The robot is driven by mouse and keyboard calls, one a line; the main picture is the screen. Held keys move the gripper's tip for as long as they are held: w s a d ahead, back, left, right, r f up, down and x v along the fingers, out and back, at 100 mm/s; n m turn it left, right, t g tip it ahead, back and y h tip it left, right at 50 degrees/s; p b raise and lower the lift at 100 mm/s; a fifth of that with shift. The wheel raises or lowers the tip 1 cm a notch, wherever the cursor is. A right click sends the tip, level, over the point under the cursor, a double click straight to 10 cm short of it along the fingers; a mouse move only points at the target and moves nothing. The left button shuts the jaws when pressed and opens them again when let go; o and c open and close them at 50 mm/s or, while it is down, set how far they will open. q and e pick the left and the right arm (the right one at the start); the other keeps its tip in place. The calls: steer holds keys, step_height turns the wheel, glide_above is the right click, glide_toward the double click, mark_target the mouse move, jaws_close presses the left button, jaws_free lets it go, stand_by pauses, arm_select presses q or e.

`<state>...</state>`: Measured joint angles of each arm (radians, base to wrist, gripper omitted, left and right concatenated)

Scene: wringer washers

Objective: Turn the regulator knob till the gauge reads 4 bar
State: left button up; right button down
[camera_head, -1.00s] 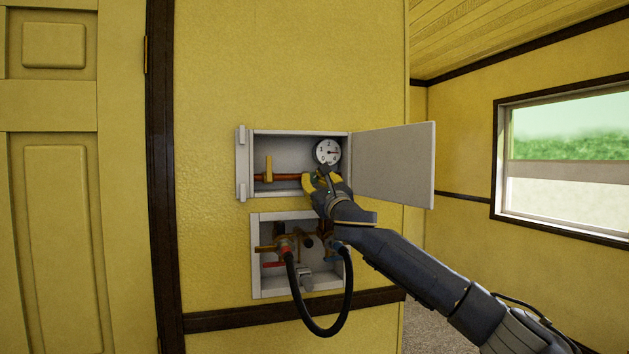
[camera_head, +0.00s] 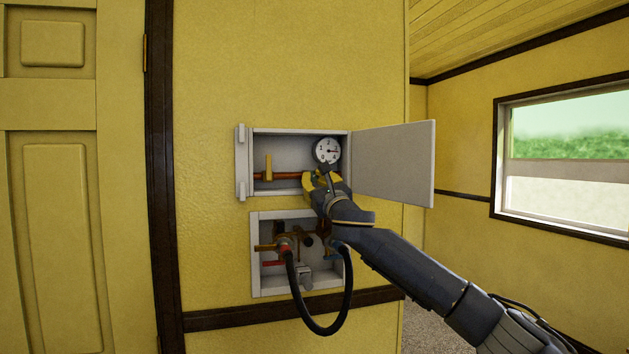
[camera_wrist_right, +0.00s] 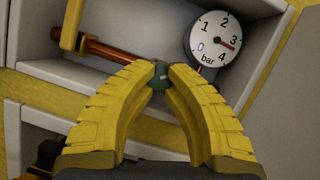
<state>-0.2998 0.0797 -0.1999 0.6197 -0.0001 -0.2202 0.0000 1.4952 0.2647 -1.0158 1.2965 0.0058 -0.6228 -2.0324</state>
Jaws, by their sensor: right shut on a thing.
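The pressure gauge (camera_head: 327,151) has a white dial and sits at the upper right inside the upper wall box. In the right wrist view the gauge (camera_wrist_right: 215,38) is marked 0 to 4 bar, and its needle points right and slightly down, between 3 and 4. The regulator knob (camera_wrist_right: 160,77) is small and dark green with a pale mark, mostly hidden by the fingers. My right gripper (camera_wrist_right: 161,76) has its yellow fingers shut on the knob, below and left of the gauge. It also shows in the head view (camera_head: 318,181). My left gripper is out of view.
A copper pipe (camera_head: 291,175) with a yellow lever (camera_head: 268,168) runs through the upper box. Its door (camera_head: 394,165) stands open to the right. The lower box (camera_head: 257,284) holds taps and a looping black hose (camera_head: 318,331).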

steer(key=shift+s+r, duration=0.2)
steer(key=shift+r, duration=0.3)
steer(key=m+t+h, duration=0.1)
steer(key=m, duration=0.3)
steer(key=shift+a+h, duration=0.1)
steer(key=shift+h, duration=0.3)
steer(key=shift+m+h, duration=1.5)
steer(key=shift+m, duration=1.5)
steer(key=c, duration=1.4)
jaws_free()
steer(key=shift+c, duration=0.2)
steer(key=shift+o, duration=0.4)
steer(key=shift+f, duration=0.2)
steer(key=shift+s+f, duration=0.35)
steer(key=shift+s, duration=0.15)
steer(key=v, duration=1)
steer(key=shift+s, duration=0.35)
